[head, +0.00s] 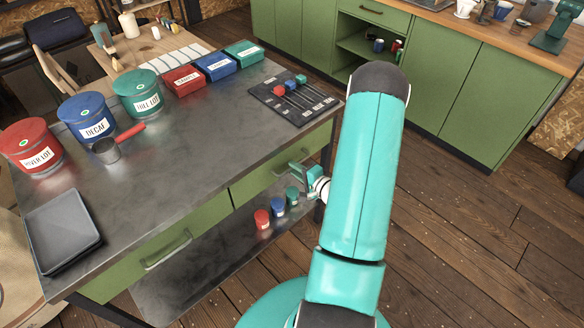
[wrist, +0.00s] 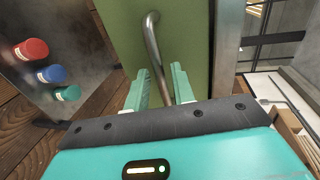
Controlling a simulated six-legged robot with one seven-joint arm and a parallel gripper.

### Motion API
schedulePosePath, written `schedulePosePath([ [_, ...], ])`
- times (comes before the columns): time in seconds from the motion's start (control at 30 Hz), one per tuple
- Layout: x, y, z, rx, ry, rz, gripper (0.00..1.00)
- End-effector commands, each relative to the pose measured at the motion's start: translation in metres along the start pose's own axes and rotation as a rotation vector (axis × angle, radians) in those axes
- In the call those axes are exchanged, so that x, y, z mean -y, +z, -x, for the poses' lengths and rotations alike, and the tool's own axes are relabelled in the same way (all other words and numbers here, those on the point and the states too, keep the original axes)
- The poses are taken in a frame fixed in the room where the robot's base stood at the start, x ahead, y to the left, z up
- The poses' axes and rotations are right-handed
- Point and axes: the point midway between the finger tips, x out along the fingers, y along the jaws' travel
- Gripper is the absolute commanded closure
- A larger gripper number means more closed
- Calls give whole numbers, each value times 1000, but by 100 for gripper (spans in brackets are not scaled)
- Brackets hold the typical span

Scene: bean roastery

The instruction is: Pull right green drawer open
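The right green drawer (head: 258,182) is under the dark worktop and looks closed in the head view. Its front (wrist: 112,22) also fills the middle of the wrist view. A grey metal bar handle (wrist: 154,48) stands out from this front. My teal gripper (head: 307,172) is at the drawer's front near the handle. In the wrist view my gripper (wrist: 160,88) is open, with one finger on each side of the handle's near part. I cannot tell whether either finger touches the bar.
The left green drawer (head: 188,234) has its own handle (head: 166,250). Red, blue and green small jars stand on the lower shelf (head: 205,275) below my gripper. Labelled buckets, boxes and a slider panel (head: 295,97) are on the worktop (head: 190,150). Wooden floor (head: 450,215) is free on the right.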

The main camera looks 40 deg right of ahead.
Motion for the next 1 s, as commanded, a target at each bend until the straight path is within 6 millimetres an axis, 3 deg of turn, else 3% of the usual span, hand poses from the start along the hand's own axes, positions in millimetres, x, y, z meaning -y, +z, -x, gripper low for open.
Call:
schedulePosePath([
  [0.13, 0, 1, -17, 3, -1, 0, 75],
  [0.47, 0, 1, -22, 2, 1, 0, 75],
  [0.6, 0, 1, -21, 2, 0, 0, 100],
  [1.0, 0, -1, -21, 2, 1, 0, 100],
])
